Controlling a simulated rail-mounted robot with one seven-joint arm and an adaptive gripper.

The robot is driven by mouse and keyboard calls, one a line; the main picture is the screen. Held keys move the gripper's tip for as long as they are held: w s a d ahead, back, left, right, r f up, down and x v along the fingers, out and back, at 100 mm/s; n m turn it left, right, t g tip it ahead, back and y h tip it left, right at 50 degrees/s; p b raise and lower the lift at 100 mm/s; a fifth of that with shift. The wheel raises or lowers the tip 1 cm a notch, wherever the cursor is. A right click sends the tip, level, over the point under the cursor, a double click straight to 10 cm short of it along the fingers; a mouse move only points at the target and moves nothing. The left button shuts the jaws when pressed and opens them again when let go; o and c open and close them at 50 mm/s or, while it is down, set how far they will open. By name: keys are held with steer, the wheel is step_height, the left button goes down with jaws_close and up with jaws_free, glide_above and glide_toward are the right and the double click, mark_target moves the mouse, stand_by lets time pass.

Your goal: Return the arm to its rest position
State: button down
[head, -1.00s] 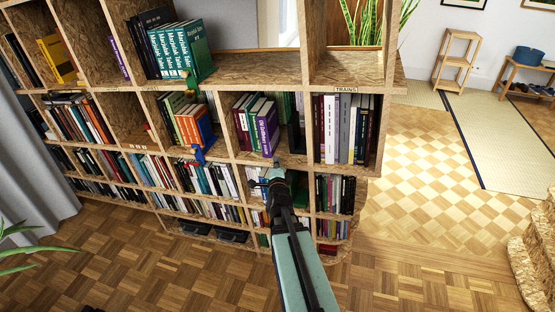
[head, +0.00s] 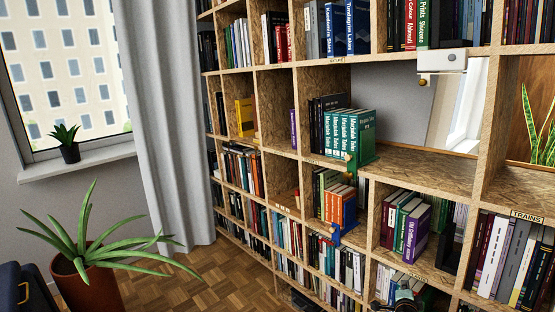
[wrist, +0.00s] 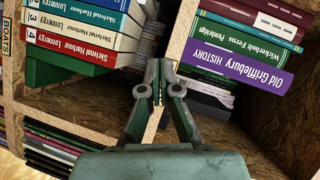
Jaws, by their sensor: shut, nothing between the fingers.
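In the wrist view my gripper (wrist: 158,88) points at the bookwall with its two fingertips together and nothing between them. It is in front of the edge of an upright OSB panel (wrist: 185,30). I cannot tell the exact gap to the panel. In the head view only a small part of my arm (head: 405,297) shows at the bottom edge, in front of the lower shelves.
In the wrist view, blue, white and red books (wrist: 80,35) lie left and a purple history book (wrist: 235,62) right. In the head view the bookwall (head: 420,172) fills the right. A potted plant (head: 95,290) and curtain (head: 160,120) stand left, with open floor between.

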steer(key=s+a+f+n+g+y+p, duration=0.1)
steer(key=s+a+f+n+g+y, duration=0.3)
steer(key=a+f, duration=0.55)
steer(key=s+a+f+n+g+y, duration=0.35)
steer(key=s+a+f+n, duration=0.3)
steer(key=f, duration=0.55)
steer(key=s+a+f+n+g+p, duration=0.1)
steer(key=s+a+f+n+g, duration=0.2)
steer(key=s, duration=0.7)
steer(key=s+a+f+n+g+p, duration=0.1)
steer(key=s+a+f+n+g, duration=0.2)
steer(key=s, duration=0.8)
steer(key=s+a+f+n+g+p, duration=0.1)
steer(key=s+a+f+n+g, duration=0.2)
steer(key=s+a+g, duration=0.3)
steer(key=s+a, duration=0.4)
steer(key=shift+s+f, duration=0.2)
steer(key=shift+s, duration=0.05)
